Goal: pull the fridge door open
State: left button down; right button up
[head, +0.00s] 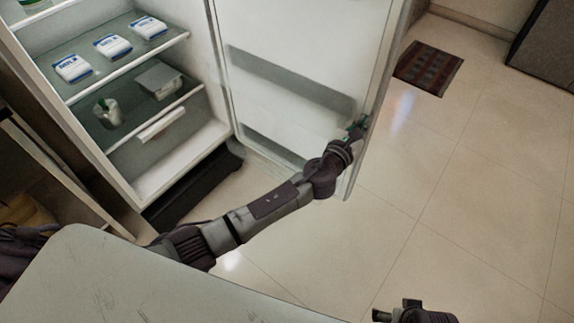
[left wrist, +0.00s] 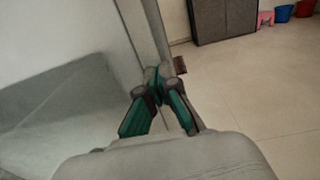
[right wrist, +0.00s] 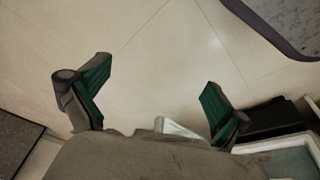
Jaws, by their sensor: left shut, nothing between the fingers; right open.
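The fridge door (head: 285,75) stands wide open, its inner side with shelf bins facing the fridge interior. My left arm reaches across to the door, and my left gripper (head: 357,128) is at the door's inner face near its free edge. In the left wrist view the left gripper (left wrist: 157,82) is shut with nothing between its fingers, its tips over the door edge (left wrist: 150,30); I cannot tell whether they touch it. My right gripper (head: 396,311) is open and empty at the bottom right; its spread fingers show in the right wrist view (right wrist: 155,95).
The open fridge (head: 205,150) holds several white-and-blue packs (head: 113,46), a box (head: 158,80) and a jar (head: 108,113) on its shelves. A dark red mat (head: 428,68) lies on the tiled floor, which is clear to the right. A dark cabinet (head: 545,45) stands at the upper right.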

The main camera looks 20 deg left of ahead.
pick_arm(q)
jog(key=shift+w+d+n+y+b, duration=0.2)
jog(key=shift+w+d+y, duration=0.15)
jog(key=shift+w, duration=0.5)
jog(key=shift+w+d+n+y+b, duration=0.25)
jog(key=shift+w+d, duration=0.1)
jog(key=shift+w, duration=0.5)
pick_arm(e)
jog(key=shift+w+v, duration=0.2)
jog(key=shift+v, duration=0.85)
jog(key=shift+w+v, duration=0.25)
jog(key=shift+v, duration=0.75)
pick_arm(q)
jog(key=shift+a, duration=0.15)
pick_arm(e)
jog(key=shift+r, duration=0.1)
